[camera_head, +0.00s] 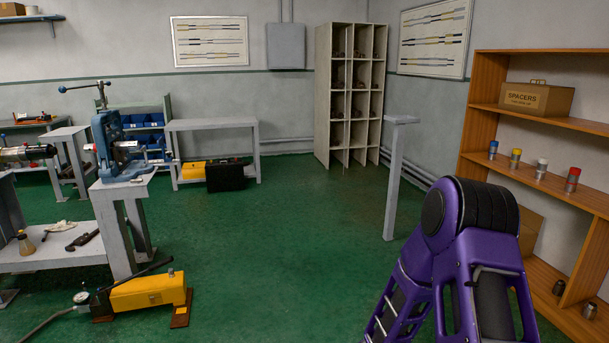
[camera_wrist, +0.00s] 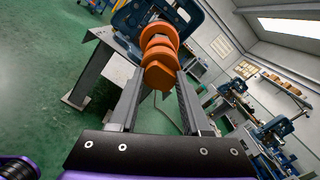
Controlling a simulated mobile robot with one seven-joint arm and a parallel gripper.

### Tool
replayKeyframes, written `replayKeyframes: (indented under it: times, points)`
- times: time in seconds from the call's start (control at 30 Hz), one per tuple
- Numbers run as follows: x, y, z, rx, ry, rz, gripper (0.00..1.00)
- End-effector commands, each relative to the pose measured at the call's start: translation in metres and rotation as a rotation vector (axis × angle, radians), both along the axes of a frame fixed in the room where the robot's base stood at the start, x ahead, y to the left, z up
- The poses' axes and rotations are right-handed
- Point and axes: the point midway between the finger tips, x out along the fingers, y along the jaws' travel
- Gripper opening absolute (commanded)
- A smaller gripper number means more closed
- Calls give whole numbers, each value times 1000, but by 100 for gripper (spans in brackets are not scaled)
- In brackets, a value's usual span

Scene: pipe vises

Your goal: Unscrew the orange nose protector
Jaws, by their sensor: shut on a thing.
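The orange nose protector (camera_wrist: 160,62) shows in the wrist view, a stepped piece with wide round rings and a blockier near end. My gripper (camera_wrist: 160,80) reaches up to it, with one grey finger on each side of its near end, shut on it. The far end of the protector points toward a blue vise (camera_wrist: 127,20) on a grey stand. How the protector joins what is behind it is hidden. The head view shows neither the protector nor my gripper, only my purple arm at lower right.
In the wrist view, more blue vises (camera_wrist: 283,125) stand at right. The head view shows a blue vise (camera_head: 108,150) holding a pipe at left, a yellow pump (camera_head: 148,291) on the floor, and wooden shelves (camera_head: 540,118) at right.

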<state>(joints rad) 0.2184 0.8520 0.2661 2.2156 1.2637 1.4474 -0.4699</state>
Motion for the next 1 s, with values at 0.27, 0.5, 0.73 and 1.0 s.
replayKeyframes:
  times: [0.27, 0.5, 0.73, 1.0]
  points:
    - [2, -6, 0, 1, 0, -2, 0]
    - [3, -10, 0, 2, 1, -2, 0]
    - [4, -13, 0, 1, -1, -3, 0]
    - [7, -26, 1, 1, -1, -3, 0]
